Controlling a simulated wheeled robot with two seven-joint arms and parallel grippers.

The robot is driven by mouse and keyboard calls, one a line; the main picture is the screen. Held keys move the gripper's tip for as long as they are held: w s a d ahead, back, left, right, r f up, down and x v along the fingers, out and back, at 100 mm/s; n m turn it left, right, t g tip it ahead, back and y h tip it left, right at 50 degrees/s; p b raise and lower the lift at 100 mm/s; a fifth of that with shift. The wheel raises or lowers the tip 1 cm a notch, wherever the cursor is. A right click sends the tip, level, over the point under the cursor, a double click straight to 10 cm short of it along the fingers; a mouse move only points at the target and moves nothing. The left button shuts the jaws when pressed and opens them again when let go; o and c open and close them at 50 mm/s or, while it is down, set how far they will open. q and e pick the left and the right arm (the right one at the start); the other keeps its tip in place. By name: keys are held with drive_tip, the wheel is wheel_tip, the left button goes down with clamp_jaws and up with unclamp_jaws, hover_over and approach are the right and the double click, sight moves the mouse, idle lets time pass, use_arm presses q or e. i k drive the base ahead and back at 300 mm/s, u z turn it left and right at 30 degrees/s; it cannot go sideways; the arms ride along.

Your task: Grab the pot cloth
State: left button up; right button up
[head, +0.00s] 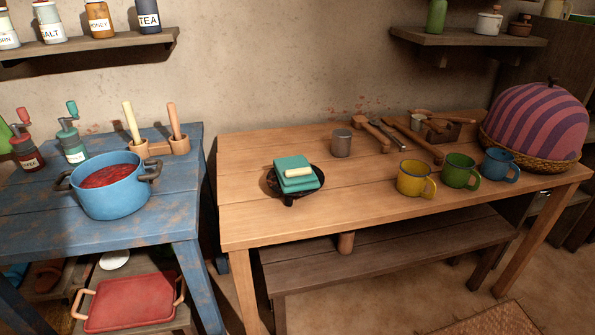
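A teal folded, padded item (292,166) that looks like the pot cloth lies on the wooden table (250,222), left of its middle. It has a pale cream bar (299,171) on its top. It rests on a dark round stand or dish (289,195) with short feet, which it partly hides. Neither of my grippers is in view.
A metal cup (341,143) stands right behind the cloth. Yellow (413,179), green (458,170) and blue (499,166) mugs stand to the right. A striped dome (541,122) sits in a basket. A blue pot (112,193) stands on the blue table at left. A bench (385,258) is below.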

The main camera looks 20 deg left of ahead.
sight(294, 173)
drive_tip(key=z, duration=0.95)
drive_tip(key=i, duration=1)
drive_tip(key=u, duration=2.1)
